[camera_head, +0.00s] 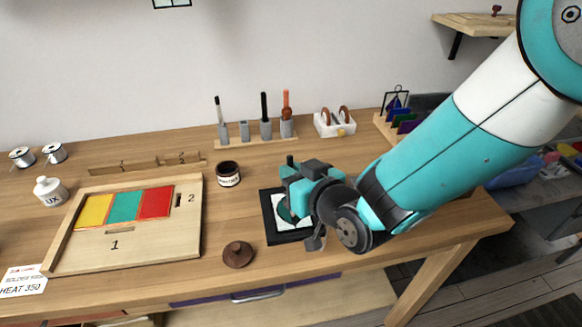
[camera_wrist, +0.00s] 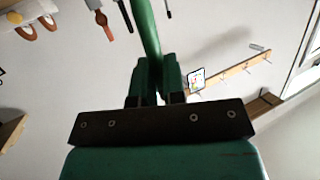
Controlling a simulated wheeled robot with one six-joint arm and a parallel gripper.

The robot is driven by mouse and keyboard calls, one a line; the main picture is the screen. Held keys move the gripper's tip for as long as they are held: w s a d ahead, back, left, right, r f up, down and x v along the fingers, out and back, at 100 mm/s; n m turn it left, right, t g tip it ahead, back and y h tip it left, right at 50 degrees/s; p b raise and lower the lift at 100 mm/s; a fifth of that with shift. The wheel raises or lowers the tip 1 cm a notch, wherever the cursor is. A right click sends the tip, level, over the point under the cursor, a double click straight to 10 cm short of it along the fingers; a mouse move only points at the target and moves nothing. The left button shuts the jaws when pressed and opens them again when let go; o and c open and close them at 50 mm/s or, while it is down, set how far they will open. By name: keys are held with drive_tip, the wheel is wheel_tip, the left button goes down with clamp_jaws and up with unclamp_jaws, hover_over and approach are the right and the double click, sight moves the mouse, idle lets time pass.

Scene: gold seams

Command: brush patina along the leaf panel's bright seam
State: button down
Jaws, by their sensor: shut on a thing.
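The leaf panel (camera_head: 268,214) is a dark-framed square with a pale field and a green leaf shape. It lies on the bench, partly covered by my gripper and wrist. My gripper (camera_head: 291,178) is just above the panel's upper right part. In the wrist view, my gripper (camera_wrist: 155,85) is shut on a green brush handle (camera_wrist: 146,28). In the head view, a short dark end shows above the jaws. The brush's bristles and the bright seam cannot be made out, nor whether they touch. A dark patina jar (camera_head: 228,180) with a pale label stands left of the panel.
A tool rack (camera_head: 255,138) with several upright tools and one empty-looking holder stands behind. A wooden tray (camera_head: 150,247) with yellow, green and red panes is at left. A brown knob-like object (camera_head: 238,254) sits in front. A white holder (camera_head: 334,124) stands back right.

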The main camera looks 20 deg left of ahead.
drive_tip(key=w+a+b, duration=0.1)
drive_tip(key=w+a, duration=0.2)
drive_tip(key=w, duration=0.3)
drive_tip(key=shift+a+r+b, duration=0.15)
drive_tip(key=shift+a+b, duration=0.15)
drive_tip(key=shift+b, duration=0.1)
drive_tip(key=shift+b, duration=0.3)
idle(0.4)
drive_tip(key=shift+f+b, duration=0.4)
drive_tip(key=shift+b, duration=0.2)
idle(1.9)
drive_tip(key=shift+s+d+b, duration=0.4)
drive_tip(key=shift+s+d, duration=0.2)
drive_tip(key=shift+s, duration=0.35)
drive_tip(key=shift+s+d+b, duration=0.35)
drive_tip(key=shift+s+d, duration=0.2)
drive_tip(key=shift+s, duration=0.35)
drive_tip(key=shift+s+d+b, duration=0.4)
drive_tip(key=shift+s+d, duration=0.2)
drive_tip(key=shift+s, duration=0.35)
idle(1.0)
